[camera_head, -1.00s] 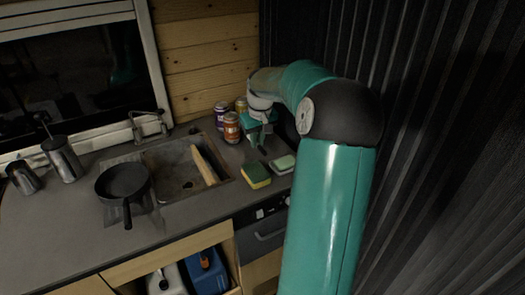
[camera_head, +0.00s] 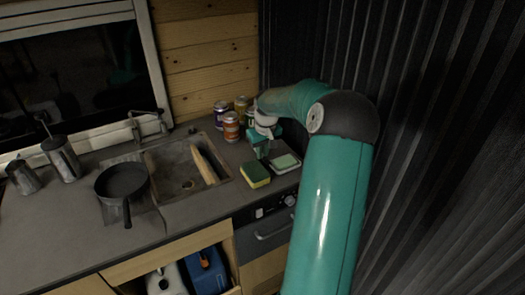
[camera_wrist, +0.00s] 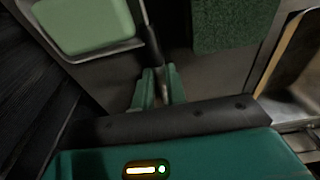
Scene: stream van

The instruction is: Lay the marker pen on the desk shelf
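In the head view, my gripper (camera_head: 262,150) is low, just behind the sponge and the soap. In the wrist view, a slim dark stick-like thing (camera_wrist: 152,42), which may be the marker pen, lies beyond the fingertips, between the soap and the sponge. I cannot tell whether it touches a finger. I cannot pick out the pen in the head view. No desk shelf can be made out.
A pale green soap on a dish (camera_head: 286,162) and a green-yellow sponge (camera_head: 255,175) sit close to my gripper. Several cans (camera_head: 231,127) stand behind it. The sink (camera_head: 180,175) holds a wooden board. A black pan (camera_head: 123,183) stands left. A ribbed dark wall is close on the right.

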